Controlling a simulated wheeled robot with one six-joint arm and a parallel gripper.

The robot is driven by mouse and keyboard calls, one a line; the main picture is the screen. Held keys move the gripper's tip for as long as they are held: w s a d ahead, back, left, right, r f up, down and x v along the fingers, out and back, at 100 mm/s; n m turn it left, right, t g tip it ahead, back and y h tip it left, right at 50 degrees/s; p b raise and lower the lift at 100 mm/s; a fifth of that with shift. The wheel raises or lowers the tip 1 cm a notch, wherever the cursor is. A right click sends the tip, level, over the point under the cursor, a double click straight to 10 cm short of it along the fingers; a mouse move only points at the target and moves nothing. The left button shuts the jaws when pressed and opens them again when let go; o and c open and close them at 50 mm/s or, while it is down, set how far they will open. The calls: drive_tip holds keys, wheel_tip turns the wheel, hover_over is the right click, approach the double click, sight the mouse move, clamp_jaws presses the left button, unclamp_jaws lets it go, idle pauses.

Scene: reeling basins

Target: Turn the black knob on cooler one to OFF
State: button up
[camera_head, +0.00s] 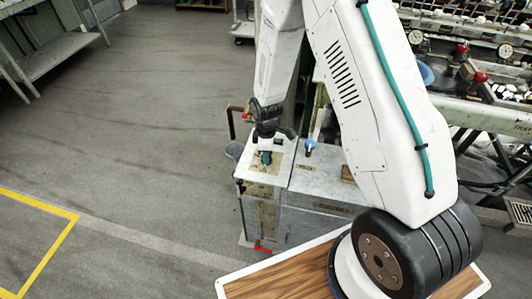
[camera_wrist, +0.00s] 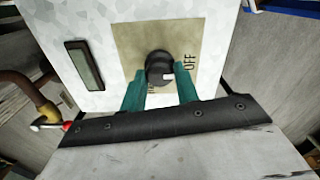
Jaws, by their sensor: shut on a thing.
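In the wrist view the round black knob (camera_wrist: 158,66) sits on a tan plate (camera_wrist: 128,42) on the cooler's pale metal top (camera_wrist: 105,25). A white mark shows at the knob's lower right edge. The word OFF is printed to the right of the knob; another label below it is mostly hidden. My gripper (camera_wrist: 161,76) has its green fingers on either side of the knob, shut on it. In the head view my gripper (camera_head: 267,157) is low over the top of the grey metal cooler (camera_head: 262,192); the knob is hidden there.
A dark display window (camera_wrist: 84,64) lies left of the plate in the wrist view. A brown pipe with a red-tipped fitting (camera_wrist: 45,112) stands at its left. In the head view a blue-topped fitting (camera_head: 309,147) stands right of my gripper, and open floor (camera_head: 130,130) lies left.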

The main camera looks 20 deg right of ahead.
drive_tip(key=o, duration=1)
drive_tip(key=shift+c, duration=0.2)
wheel_tip(320, 180, up, 8)
drive_tip(key=shift+f, duration=0.1)
drive_tip(key=shift+s+m, duration=0.2)
drive_tip(key=shift+m, duration=0.2)
drive_tip(key=s+d+r+m, duration=0.1)
drive_tip(key=s+r+m, duration=0.5)
drive_tip(key=s+r, duration=0.8)
drive_tip(key=s+d+r+m+t, duration=0.1)
drive_tip(key=s+r+m, duration=0.5)
drive_tip(key=s+r, duration=0.9)
wheel_tip(320, 180, up, 4)
drive_tip(key=shift+s+d+f, duration=0.15)
drive_tip(key=shift+s+d, duration=0.15)
drive_tip(key=shift+d, duration=0.05)
